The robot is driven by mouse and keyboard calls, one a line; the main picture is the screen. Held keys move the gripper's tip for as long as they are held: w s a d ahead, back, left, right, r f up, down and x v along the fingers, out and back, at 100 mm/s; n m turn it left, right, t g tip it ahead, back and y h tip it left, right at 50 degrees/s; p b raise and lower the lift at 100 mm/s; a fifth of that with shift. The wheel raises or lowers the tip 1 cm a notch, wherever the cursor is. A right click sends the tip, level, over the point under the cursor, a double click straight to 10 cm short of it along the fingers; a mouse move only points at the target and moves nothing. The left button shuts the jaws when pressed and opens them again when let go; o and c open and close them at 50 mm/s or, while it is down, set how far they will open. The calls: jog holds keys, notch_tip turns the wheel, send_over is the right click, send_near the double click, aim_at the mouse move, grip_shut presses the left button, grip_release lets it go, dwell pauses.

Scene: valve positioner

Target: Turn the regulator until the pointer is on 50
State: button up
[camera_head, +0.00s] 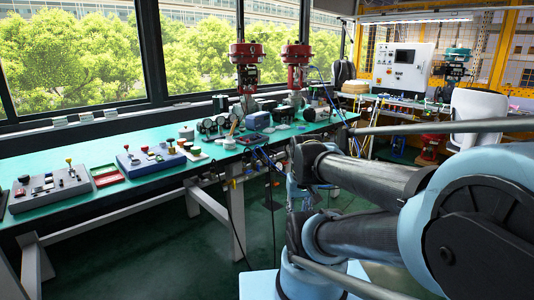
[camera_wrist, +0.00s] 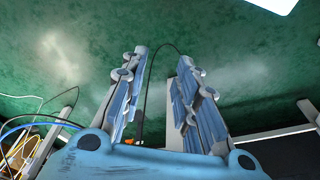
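My gripper (camera_wrist: 163,60) shows in the wrist view with its two fingers apart and nothing between them. It faces a green floor, away from the bench top. Two red-topped valve actuators (camera_head: 247,54) (camera_head: 297,54) stand at the back of the bench. Several small round gauges (camera_head: 206,126) sit in front of them. I cannot tell which part is the regulator, and no pointer or 50 mark is readable.
The long green-topped bench (camera_head: 110,197) runs along the windows. Control boxes with coloured knobs (camera_head: 48,188) (camera_head: 150,158) stand on its left part. A second bench at back right carries a white panel (camera_head: 402,64). A white chair (camera_head: 478,110) stands near it. Cables (camera_head: 236,205) hang below the bench.

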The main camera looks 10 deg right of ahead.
jog(key=w+r+n+g, duration=0.1)
jog(key=w+r+n, duration=0.1)
jog(key=w+r, duration=0.85)
jog(key=w+r+n, duration=0.1)
jog(key=w+r, duration=0.7)
jog(key=w, duration=0.5)
jog(key=w+r+n, duration=0.2)
jog(key=w, duration=1.5)
jog(key=w+f+n+g, duration=0.15)
jog(key=w+f, duration=0.25)
jog(key=w, duration=1.2)
jog(key=shift+n, duration=0.25)
jog(key=f, duration=1.7)
jog(key=shift+s, duration=0.3)
grip_shut()
